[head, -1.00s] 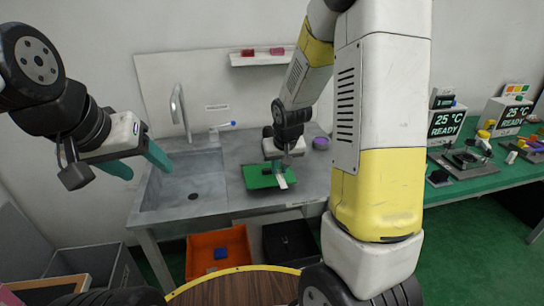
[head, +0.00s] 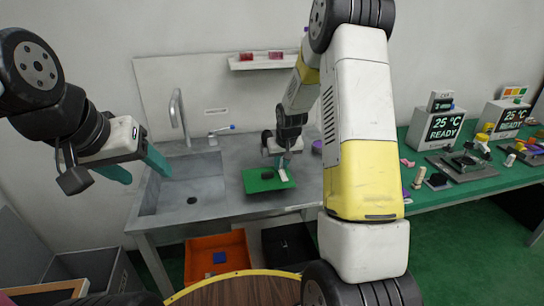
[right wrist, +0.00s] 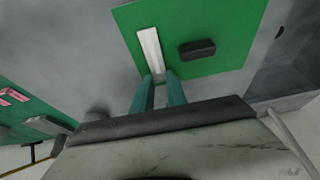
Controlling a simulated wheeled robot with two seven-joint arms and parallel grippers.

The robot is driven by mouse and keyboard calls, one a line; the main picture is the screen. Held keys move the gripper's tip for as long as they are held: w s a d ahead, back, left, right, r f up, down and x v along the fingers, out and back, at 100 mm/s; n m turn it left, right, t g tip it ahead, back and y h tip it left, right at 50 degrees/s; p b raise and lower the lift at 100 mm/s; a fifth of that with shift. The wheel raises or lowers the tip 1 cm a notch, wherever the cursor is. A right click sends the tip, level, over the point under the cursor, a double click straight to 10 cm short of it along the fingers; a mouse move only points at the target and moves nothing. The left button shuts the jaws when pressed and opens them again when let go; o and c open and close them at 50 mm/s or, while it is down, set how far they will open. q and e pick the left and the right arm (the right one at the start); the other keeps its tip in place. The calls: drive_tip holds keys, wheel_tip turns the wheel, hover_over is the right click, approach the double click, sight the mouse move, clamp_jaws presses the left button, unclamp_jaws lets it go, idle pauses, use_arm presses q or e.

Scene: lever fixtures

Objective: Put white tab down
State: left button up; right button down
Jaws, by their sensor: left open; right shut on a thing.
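The white tab (head: 283,174) is a narrow pale bar over the right part of a green plate (head: 254,184) on the grey counter. In the right wrist view the tab (right wrist: 149,45) extends forward from between my fingertips. My right gripper (head: 282,161) is shut on its near end, and the fingers (right wrist: 158,86) hide part of it. I cannot tell whether the tab touches the plate. My left gripper (head: 142,168) is open and empty, in front of the sink at the left.
A small black block (right wrist: 197,49) sits on the plate beside the tab; it also shows in the head view (head: 267,175). The sink (head: 183,195) lies to the left. Displays (head: 437,127) and devices stand on the green bench at right.

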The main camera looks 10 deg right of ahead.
sight(284, 178)
drive_tip(key=shift+f, duration=0.1)
drive_tip(key=c, duration=1.3)
unclamp_jaws()
drive_tip(key=s+a+r+t+y, duration=0.1)
drive_tip(key=s+r, duration=0.8)
drive_tip(key=r, duration=0.2)
drive_tip(key=s+a+r, duration=0.1)
drive_tip(key=s+r, duration=0.9)
drive_tip(key=r, duration=0.2)
drive_tip(key=shift+t+y, duration=0.4)
drive_tip(key=shift+y, duration=0.1)
drive_tip(key=s+a, duration=0.1)
drive_tip(key=s, duration=0.3)
drive_tip(key=s+a+r, duration=0.1)
drive_tip(key=s, duration=0.4)
drive_tip(key=s+r, duration=0.1)
drive_tip(key=s, duration=0.4)
drive_tip(key=shift+s+a, duration=0.1)
drive_tip(key=shift+a, duration=0.3)
